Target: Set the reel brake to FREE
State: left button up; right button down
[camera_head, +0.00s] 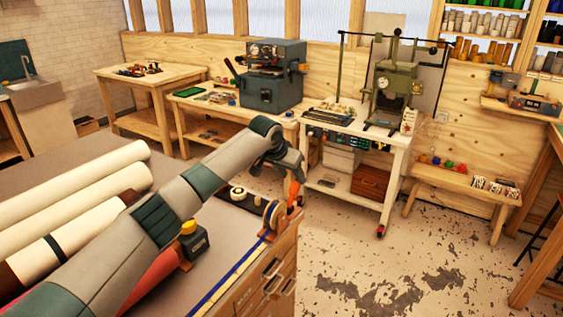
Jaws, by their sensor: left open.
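My left arm reaches in from the lower left across the table, and its gripper (294,192) points down at the table's right corner. Its orange fingers are open and look empty. A small reel (271,214) with a blue and tan rim stands on the table edge, just left of and below the fingers. I cannot make out a brake lever or any FREE marking on it; the gripper and the small size hide such detail. I cannot tell whether the fingers touch anything there. My right gripper is out of view.
A dark tray (256,206) with small pale rolls lies beside the reel. A dark box with a yellow knob (188,227) stands nearer, close under my arm. Large cream rolls (85,170) lie at left. Wooden drawers (262,285) are below the table edge. Open floor (360,270) lies right.

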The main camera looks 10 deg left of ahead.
pick_arm(q)
jog(key=b+v, duration=0.2)
jog(key=v, duration=0.8)
jog(key=shift+r+b, duration=0.15)
jog(key=shift+b, duration=0.25)
jog(key=shift+s, duration=0.1)
